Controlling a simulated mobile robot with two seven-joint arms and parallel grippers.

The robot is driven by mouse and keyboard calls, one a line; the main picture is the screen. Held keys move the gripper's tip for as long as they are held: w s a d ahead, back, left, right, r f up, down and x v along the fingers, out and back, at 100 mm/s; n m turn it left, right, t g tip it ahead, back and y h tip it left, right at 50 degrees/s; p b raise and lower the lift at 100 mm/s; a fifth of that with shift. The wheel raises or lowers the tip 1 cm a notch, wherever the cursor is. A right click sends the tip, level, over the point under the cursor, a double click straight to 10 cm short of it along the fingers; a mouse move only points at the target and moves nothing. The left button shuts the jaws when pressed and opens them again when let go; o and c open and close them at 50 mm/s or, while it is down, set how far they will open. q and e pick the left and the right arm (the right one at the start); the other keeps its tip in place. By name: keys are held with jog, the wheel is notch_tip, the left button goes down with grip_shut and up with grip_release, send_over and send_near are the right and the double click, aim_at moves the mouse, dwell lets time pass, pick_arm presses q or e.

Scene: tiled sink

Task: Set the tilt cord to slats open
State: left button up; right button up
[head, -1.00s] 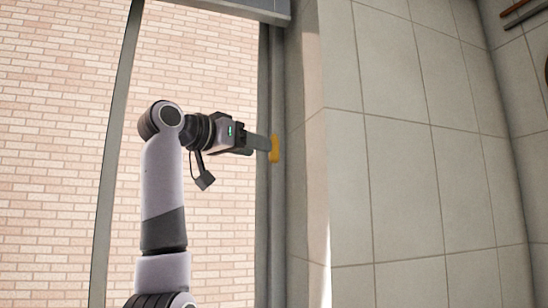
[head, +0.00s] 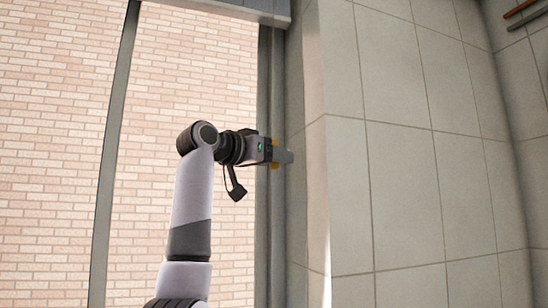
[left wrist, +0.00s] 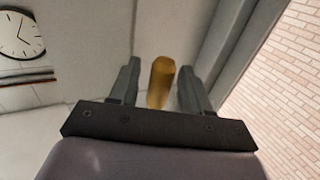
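A yellow-orange cylindrical piece, which looks like the tilt cord's handle (left wrist: 161,82), stands between the two grey fingers of my left gripper (left wrist: 158,92) in the left wrist view. The fingers are apart, with a clear gap on the left of the piece and a narrow one on the right. In the head view my left gripper (head: 288,157) is at the window's right edge, and only a sliver of the yellow piece (head: 274,152) shows beside the fingers. The cord itself cannot be made out. My right gripper is out of view.
A grey blind housing or head rail (head: 235,8) spans the top of the window. The tiled wall (head: 400,160) is close to the right of the fingers. A brick wall (head: 60,150) shows through the window. A clock (left wrist: 20,35) hangs on a far wall.

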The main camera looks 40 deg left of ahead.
pick_arm(q)
grip_shut()
notch_tip(320, 180, down, 11)
jog(key=b, duration=0.7)
jog(key=shift+r+b, duration=0.2)
jog(key=shift+b, duration=0.15)
jog(key=shift+w, duration=0.15)
jog(key=shift+o, duration=0.4)
grip_release()
